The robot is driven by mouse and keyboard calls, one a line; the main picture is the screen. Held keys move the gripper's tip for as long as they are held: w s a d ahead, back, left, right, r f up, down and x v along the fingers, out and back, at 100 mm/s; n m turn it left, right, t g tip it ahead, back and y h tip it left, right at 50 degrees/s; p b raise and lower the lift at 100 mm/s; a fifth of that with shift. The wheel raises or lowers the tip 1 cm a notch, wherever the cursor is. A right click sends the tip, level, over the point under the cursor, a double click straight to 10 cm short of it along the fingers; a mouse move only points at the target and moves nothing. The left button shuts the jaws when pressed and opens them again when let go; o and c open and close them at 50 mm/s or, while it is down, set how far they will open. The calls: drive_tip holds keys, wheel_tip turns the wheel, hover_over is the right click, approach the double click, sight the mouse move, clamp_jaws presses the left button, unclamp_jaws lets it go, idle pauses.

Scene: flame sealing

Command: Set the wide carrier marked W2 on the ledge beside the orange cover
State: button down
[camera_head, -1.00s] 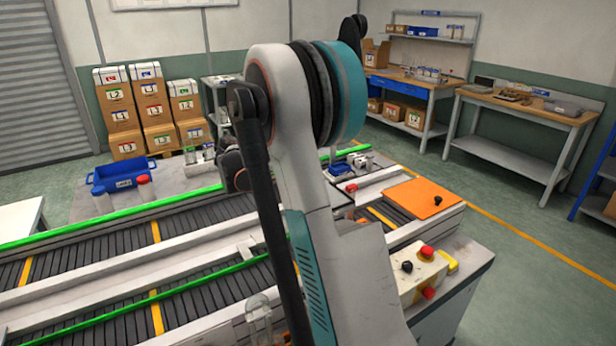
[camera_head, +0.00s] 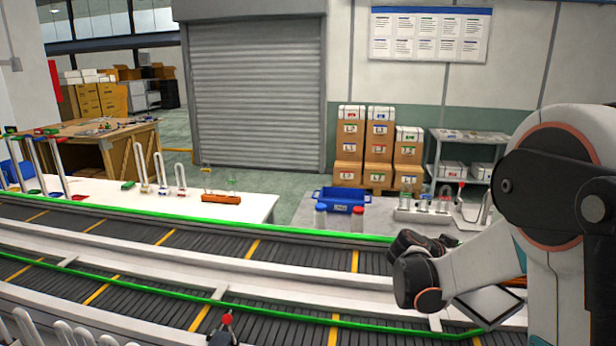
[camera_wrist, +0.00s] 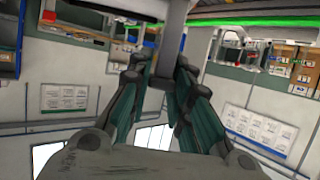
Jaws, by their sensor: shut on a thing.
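My gripper (camera_wrist: 160,75) shows in the wrist view, its dark and teal fingers shut on a pale grey, bar-like thing (camera_wrist: 172,38) that runs up to the top edge. Most of that thing is out of view and no W2 mark can be read, so I cannot tell if it is the wide carrier. In the head view my arm fills the right side, and the fingers and what they hold cannot be made out there. I cannot make out the orange cover or its ledge for sure in either current view.
Conveyor lanes with green rails (camera_head: 290,232) cross the head view. A white table (camera_head: 255,208) at left bears upright white loops and an orange rack (camera_head: 221,198). A blue bin (camera_head: 341,198), bottles and a white glassware stand (camera_head: 425,216) occupy the grey bench behind.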

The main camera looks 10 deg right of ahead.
drive_tip(key=a+f+n+t+y, duration=0.1)
drive_tip(key=a+n+t+y, duration=0.35)
drive_tip(key=a, duration=0.95)
drive_tip(key=a+f+n+t+y, duration=0.1)
drive_tip(key=a+n+t+y, duration=0.4)
drive_tip(key=a, duration=1)
wheel_tip(320, 180, up, 8)
drive_tip(key=s+n+g+p, duration=0.1)
drive_tip(key=p, duration=0.4)
wheel_tip(320, 180, down, 8)
drive_tip(key=b, duration=0.5)
drive_tip(key=shift+d+r+h, duration=0.15)
drive_tip(key=shift+r+h, duration=0.05)
drive_tip(key=shift+h, duration=0.25)
idle(0.3)
drive_tip(key=shift+d, duration=0.1)
